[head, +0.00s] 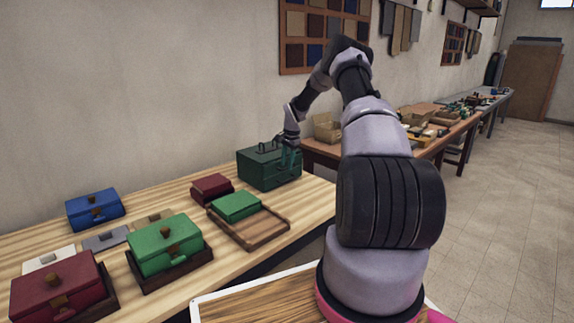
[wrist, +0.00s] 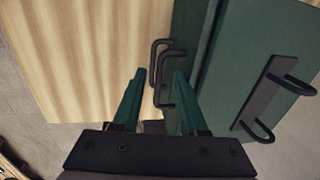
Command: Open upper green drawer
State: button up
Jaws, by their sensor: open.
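The green drawer box (head: 268,168) stands closed at the far right end of the wooden table. In the wrist view the green box (wrist: 235,60) fills the right side. Two dark loop handles (wrist: 155,60) stick out from its left-hand face there, one partly overlapping the other; which belongs to the upper drawer is unclear. My gripper (wrist: 160,73) is open and empty. Its teal fingers appear on either side of the handles, with no clear contact. In the head view my gripper (head: 290,158) is at the box's right side and hides part of it.
A larger dark handle on a plate (wrist: 262,98) is on the box's other visible face. A wooden tray (head: 262,228) with a green case (head: 236,206) and a dark red box (head: 212,187) sit to the left. A back wall (head: 140,90) runs behind the table.

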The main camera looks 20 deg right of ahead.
jog(key=shift+f, duration=0.4)
grip_shut()
dwell(1.2)
